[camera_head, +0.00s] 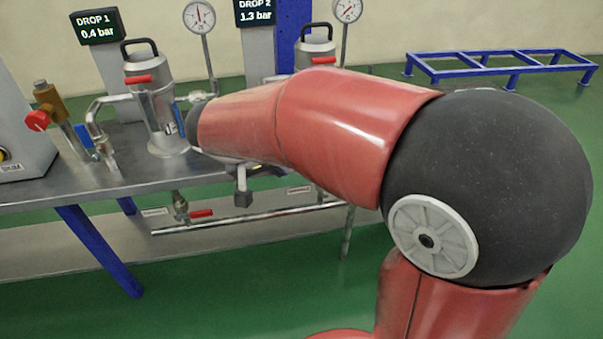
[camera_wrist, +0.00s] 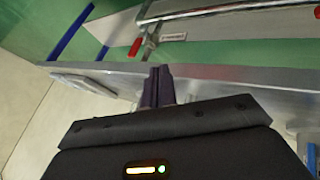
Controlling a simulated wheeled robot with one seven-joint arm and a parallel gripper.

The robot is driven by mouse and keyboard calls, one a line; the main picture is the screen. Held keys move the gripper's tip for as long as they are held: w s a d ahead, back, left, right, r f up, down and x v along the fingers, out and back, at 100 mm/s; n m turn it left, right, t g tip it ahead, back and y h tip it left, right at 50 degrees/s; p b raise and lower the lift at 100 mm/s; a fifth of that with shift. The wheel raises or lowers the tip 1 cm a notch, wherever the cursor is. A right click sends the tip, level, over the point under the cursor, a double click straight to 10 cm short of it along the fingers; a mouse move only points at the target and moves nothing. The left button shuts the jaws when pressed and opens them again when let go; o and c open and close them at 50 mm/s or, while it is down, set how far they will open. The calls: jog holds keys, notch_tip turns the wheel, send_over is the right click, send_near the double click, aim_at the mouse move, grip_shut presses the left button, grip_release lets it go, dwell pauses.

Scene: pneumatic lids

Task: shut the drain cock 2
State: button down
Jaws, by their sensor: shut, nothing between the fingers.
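In the wrist view a drain cock with a red lever (camera_wrist: 135,46) sits by the pipe, beside a small white label (camera_wrist: 172,37). From its place it seems to be drain cock 2; its number is unreadable. Its lever slants across the pipe's line. In the head view my arm hides most of that cock. My gripper (camera_wrist: 160,72) is shut and empty, its dark fingertips at the bench edge in the picture, apart from the lever. Another drain cock, with red lever (camera_head: 202,213), is to the left.
The steel bench (camera_head: 60,188) carries a filter canister (camera_head: 160,110) and a red-knobbed valve (camera_head: 38,120). The drain pipe (camera_head: 245,217) runs below its front edge. Displays read DROP 1 0.4 bar (camera_head: 97,26) and DROP 2 1.3 bar (camera_head: 255,11). A blue frame (camera_head: 500,65) stands behind.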

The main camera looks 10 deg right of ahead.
jog(key=w+d+f+b, duration=0.1)
jog(key=w+d+f, duration=0.2)
jog(key=d+f, duration=0.4)
jog(key=shift+w+d+f+b, duration=0.3)
jog(key=shift+d+b, duration=0.1)
jog(key=shift+d, duration=0.4)
jog(key=shift+d+r+y+p, duration=0.2)
jog(key=shift+y+p, duration=0.1)
jog(key=shift+p, duration=0.3)
